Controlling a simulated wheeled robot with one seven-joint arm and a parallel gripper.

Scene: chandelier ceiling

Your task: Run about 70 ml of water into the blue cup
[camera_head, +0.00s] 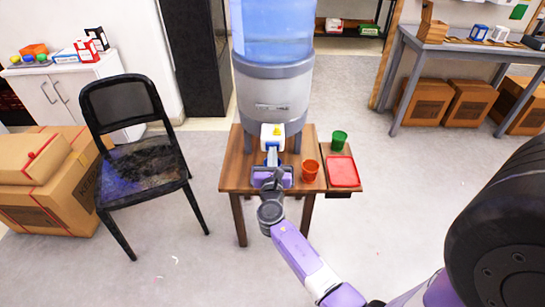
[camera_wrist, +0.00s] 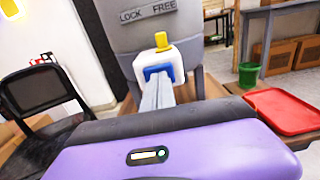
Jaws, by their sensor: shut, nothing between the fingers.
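The dispenser (camera_head: 272,92) holds a clear blue water bottle (camera_head: 275,30) and stands on a small wooden table (camera_head: 232,165). Its white tap block (camera_head: 272,132) has a yellow piece on top and a blue part (camera_wrist: 158,70) at its front in the wrist view. My gripper (camera_head: 271,158) is shut and empty, its pale fingers pointing at the tap. In the wrist view the fingertips (camera_wrist: 158,84) overlap the blue part; I cannot tell whether they touch it. I cannot make out a blue cup; my gripper hides the space under the tap.
An orange-red cup (camera_head: 310,170) and a green cup (camera_head: 339,140) stand right of the dispenser. A red tray (camera_head: 342,172) lies on a side surface. A black chair (camera_head: 130,105) stands left, near cardboard boxes (camera_head: 45,180). A grey bench (camera_head: 450,52) is at right.

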